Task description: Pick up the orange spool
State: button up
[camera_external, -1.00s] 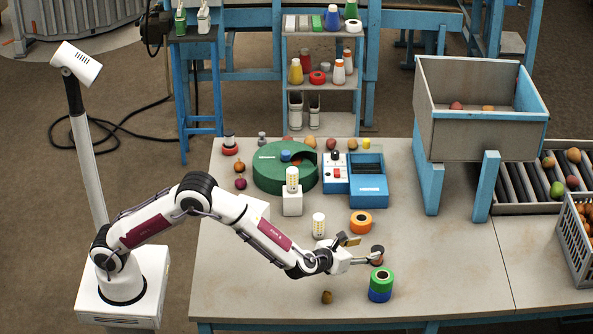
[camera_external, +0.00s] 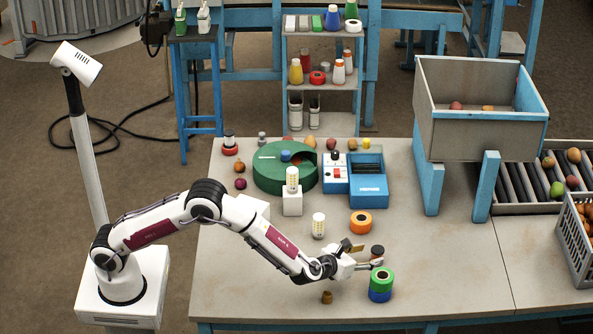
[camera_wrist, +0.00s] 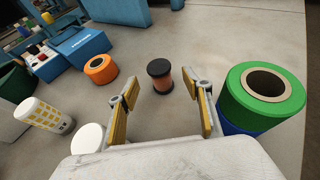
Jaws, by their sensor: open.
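A small spool with black ends and an orange-brown middle (camera_wrist: 161,82) stands upright on the table. In the wrist view it is ahead of my gripper (camera_wrist: 166,93), centred between the two fingers and a little beyond their tips. My gripper is open, with nothing held. In the external view the spool (camera_external: 377,251) is just beyond my gripper (camera_external: 370,255), whose fingers hide part of its lower side. A wide bright orange ring-shaped roll (camera_wrist: 100,68) lies farther back to the left; it also shows in the external view (camera_external: 361,223).
A green roll (camera_wrist: 262,92) on a blue one (camera_wrist: 238,125) stands close beside my right finger. A white-and-yellow cylinder (camera_external: 319,225) is to the left. A small brown object (camera_external: 327,297) lies near the front edge. A grey bin on blue legs (camera_external: 431,190) stands at right.

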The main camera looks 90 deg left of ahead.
aim_at(373, 253)
jog(key=shift+x, duration=2.75)
jog(key=c, duration=1.2)
